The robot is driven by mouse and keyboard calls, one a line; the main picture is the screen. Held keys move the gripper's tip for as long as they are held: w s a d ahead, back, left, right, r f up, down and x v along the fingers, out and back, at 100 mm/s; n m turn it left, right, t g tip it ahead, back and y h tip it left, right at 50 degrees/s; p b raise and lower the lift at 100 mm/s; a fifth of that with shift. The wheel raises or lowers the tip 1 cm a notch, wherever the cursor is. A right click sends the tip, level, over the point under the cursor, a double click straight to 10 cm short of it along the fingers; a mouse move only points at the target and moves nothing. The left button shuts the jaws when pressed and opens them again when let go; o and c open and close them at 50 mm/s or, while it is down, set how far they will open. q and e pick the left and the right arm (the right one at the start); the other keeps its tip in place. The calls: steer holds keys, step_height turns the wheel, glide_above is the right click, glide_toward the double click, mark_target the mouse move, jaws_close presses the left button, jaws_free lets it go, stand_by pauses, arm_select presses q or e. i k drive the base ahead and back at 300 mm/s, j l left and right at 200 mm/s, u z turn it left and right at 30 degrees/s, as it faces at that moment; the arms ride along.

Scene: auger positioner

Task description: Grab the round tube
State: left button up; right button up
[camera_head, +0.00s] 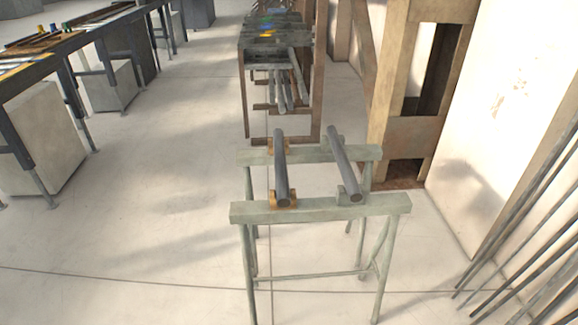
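Two dark grey round tubes lie side by side across a pale green trestle stand (320,207) in the middle of the head view. The left tube (281,165) rests in orange-brown cradles. The right tube (345,160) rests in grey-green cradles and slants slightly. Their near ends face me.
A rack (277,62) with several long bars stands behind the stand. A workbench (60,50) is at the upper left, with a pale box (40,135) below. A wooden frame (400,90) and several leaning rods (530,240) are right.

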mark_target(284, 200)
steer(key=i+j+z, duration=0.1)
steer(key=z, duration=1)
steer(key=j+z, duration=0.35)
steer(key=j, duration=0.25)
steer(key=j+z, duration=0.35)
steer(key=j, duration=0.25)
steer(key=k+j+z, duration=0.2)
steer(key=j+z, duration=0.15)
steer(key=j, duration=0.2)
steer(key=k+j, duration=0.1)
steer(key=j, duration=0.25)
steer(key=k+j, duration=0.1)
steer(key=j, duration=0.25)
steer(key=j+z, duration=0.1)
steer(key=j, duration=0.3)
steer(key=k+j, duration=0.15)
steer(key=j, duration=0.2)
steer(key=k+j, duration=0.1)
steer(key=j, duration=0.25)
